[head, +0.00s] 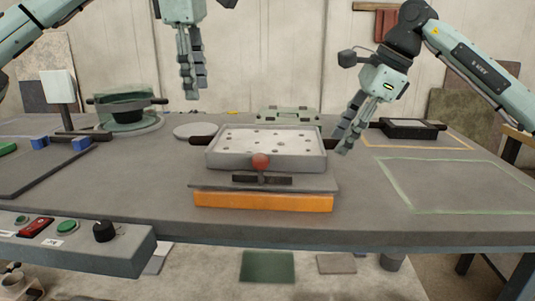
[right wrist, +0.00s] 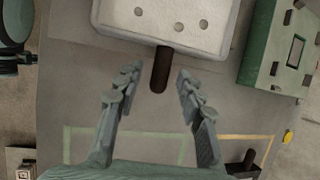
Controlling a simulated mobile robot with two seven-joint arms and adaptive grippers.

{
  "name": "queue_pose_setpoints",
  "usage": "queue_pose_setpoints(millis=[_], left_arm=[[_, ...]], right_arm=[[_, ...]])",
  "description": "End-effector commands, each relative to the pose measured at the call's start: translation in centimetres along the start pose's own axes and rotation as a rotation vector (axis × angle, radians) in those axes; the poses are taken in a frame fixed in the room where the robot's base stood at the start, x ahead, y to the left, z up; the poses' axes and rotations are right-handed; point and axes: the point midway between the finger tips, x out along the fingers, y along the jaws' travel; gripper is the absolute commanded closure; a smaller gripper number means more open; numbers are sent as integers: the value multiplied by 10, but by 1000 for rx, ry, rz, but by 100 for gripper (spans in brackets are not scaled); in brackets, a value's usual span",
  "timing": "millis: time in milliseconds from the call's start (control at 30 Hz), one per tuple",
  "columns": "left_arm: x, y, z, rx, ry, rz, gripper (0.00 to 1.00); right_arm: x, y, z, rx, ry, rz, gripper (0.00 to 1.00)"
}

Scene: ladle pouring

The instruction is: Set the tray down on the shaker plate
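The tray (head: 225,161) is pale grey with several dark spots inside and a dark handle on each end. It appears to lie on the grey shaker plate (head: 210,184) above an orange base; contact along its underside is hidden. The left handle (head: 203,140) is free. My right gripper (head: 345,140) is at the right end of the tray. In the right wrist view it is open (right wrist: 158,78), with the right handle (right wrist: 161,70) between its fingertips, apart from both. My left gripper (head: 193,88) hangs high, behind and left of the tray, with its fingers near each other.
A red ball knob (head: 260,161) and black bar (head: 262,180) stand at the plate's front. A green case (head: 287,115) lies behind the tray. A dark box (head: 408,128) is at the back right. The green-outlined area (head: 460,185) at right is clear.

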Motion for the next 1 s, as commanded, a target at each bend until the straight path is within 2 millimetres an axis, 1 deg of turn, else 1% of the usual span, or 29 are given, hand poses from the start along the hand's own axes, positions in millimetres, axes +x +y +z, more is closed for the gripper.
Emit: queue_pose_setpoints(millis=[33, 300, 400, 500, 700, 1000], left_arm=[[0, 0, 0, 0, 0, 0, 62], [0, 0, 0, 0, 0, 0, 62], [0, 0, 0, 0, 0, 0, 62], [0, 0, 0, 0, 0, 1, 62], [0, 0, 0, 0, 0, 0, 62], [0, 2, -1, -5, -12, 10, 62]], right_arm=[[-11, -1, 0, 0, -2, -5, 62], [-69, -1, 0, 0, -2, -5, 62], [-86, 0, 0, -1, -2, -5, 62], [-98, 0, 0, 0, -1, -3, 62], [-107, 0, 0, 0, -1, -1, 62], [-105, 1, -1, 9, -13, 3, 62]])
